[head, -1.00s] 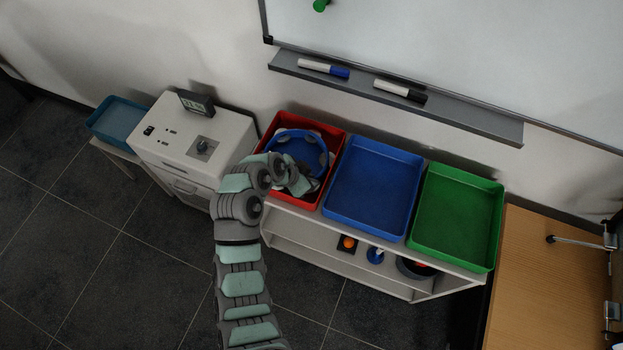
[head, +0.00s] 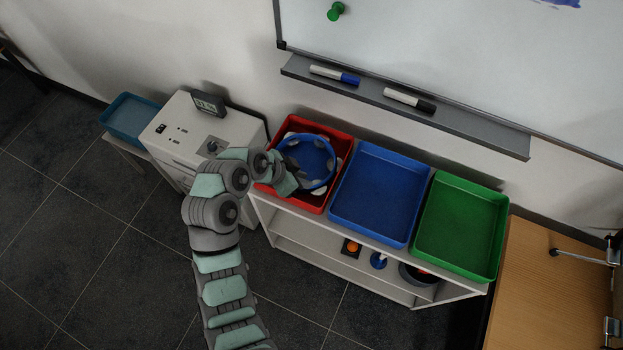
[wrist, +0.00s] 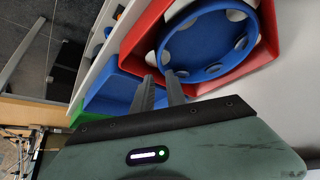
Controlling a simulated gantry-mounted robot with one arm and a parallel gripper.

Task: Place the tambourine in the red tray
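The tambourine is a blue ring with pale jingles (head: 327,185). It lies inside the red tray (head: 340,137), apparently a little tilted. The wrist view shows its blue inner face (wrist: 208,45) within the tray's red wall (wrist: 140,35). My gripper (head: 296,168) is at the tambourine's left side in the head view and hides part of it. In the wrist view, its two dark fingers (wrist: 159,76) stand slightly apart, with their tips at the tambourine's near edge. I see nothing clearly clamped between them, but contact with the rim is hard to judge.
A blue tray (head: 378,190) and a green tray (head: 460,225) stand right of the red tray on a white shelf. A white cabinet with a small display (head: 208,103) is at left. The whiteboard ledge (head: 400,105) with two markers is behind. Small items sit on the lower shelf.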

